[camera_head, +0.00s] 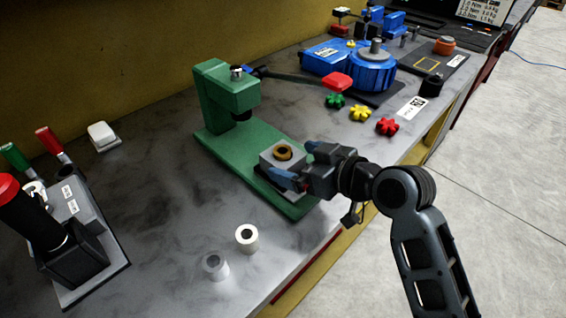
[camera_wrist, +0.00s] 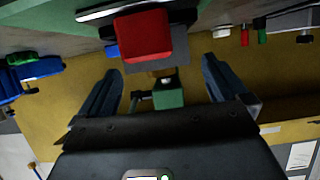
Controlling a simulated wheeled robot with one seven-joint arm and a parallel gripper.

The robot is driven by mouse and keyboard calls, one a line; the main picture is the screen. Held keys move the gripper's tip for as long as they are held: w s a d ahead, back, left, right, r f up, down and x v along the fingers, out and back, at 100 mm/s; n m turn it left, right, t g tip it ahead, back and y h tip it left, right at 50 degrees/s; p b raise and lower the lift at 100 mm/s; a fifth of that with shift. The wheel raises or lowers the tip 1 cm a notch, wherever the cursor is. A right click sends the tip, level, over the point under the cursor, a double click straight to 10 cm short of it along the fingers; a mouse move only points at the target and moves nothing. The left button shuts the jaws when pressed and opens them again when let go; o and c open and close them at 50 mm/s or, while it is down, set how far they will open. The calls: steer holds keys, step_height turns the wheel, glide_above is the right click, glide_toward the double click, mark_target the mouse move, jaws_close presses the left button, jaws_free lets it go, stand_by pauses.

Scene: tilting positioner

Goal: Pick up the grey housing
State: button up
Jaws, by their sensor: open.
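The grey housing (camera_head: 268,160) is a square block with a bronze ring (camera_head: 283,152) in its top. It stands on the base of the green press (camera_head: 240,150), in front of the press head. My gripper (camera_head: 294,165) is open at the right front side of the housing, one blue finger near its far right side and the other near its front. The near finger hides part of the block. I cannot tell whether either finger touches it. In the wrist view my gripper (camera_wrist: 160,80) is open with both fingers apart; I cannot clearly make out the housing there.
The press lever's red knob (camera_head: 337,82) reaches right, above the table. Two pale cylinders (camera_head: 246,238) (camera_head: 215,266) stand at the front. Green, yellow and red star-shaped pieces (camera_head: 360,113) lie behind my gripper. A blue machine (camera_head: 370,70) stands farther back.

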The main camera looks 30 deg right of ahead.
mark_target(277, 152)
steer(key=p+x, duration=0.1)
steer(key=x, duration=0.5)
steer(key=shift+w, duration=0.35)
steer(key=shift+c, duration=0.2)
steer(key=c, duration=1.7)
steer(key=shift+r, duration=0.2)
steer(key=shift+c, duration=0.2)
steer(key=shift+r, duration=0.15)
